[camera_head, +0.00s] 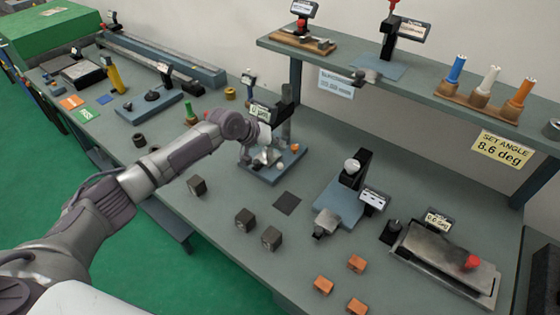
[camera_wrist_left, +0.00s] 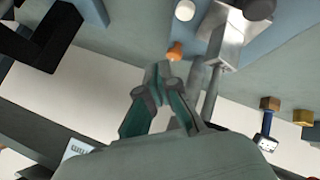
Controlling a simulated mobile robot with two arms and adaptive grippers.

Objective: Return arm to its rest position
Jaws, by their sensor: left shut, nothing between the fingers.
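My left arm reaches in from the left in the head view. Its gripper (camera_head: 263,152) is at a device on a blue base (camera_head: 286,170) with a black upright and a small display (camera_head: 260,112), and covers part of it. In the left wrist view the fingers (camera_wrist_left: 163,82) are shut with nothing between them. An orange knob (camera_wrist_left: 175,52), a white knob (camera_wrist_left: 185,10) and a silver metal part (camera_wrist_left: 226,35) show close by. Whether the fingers touch the device cannot be told. My right gripper is out of view.
Dark cubes (camera_head: 244,219) and orange blocks (camera_head: 323,285) lie on the grey bench (camera_head: 222,262). Another blue-based device (camera_head: 340,204) stands right of the gripper. A raised shelf (camera_head: 420,92) runs along the back. Green floor (camera_head: 150,255) lies below the front edge.

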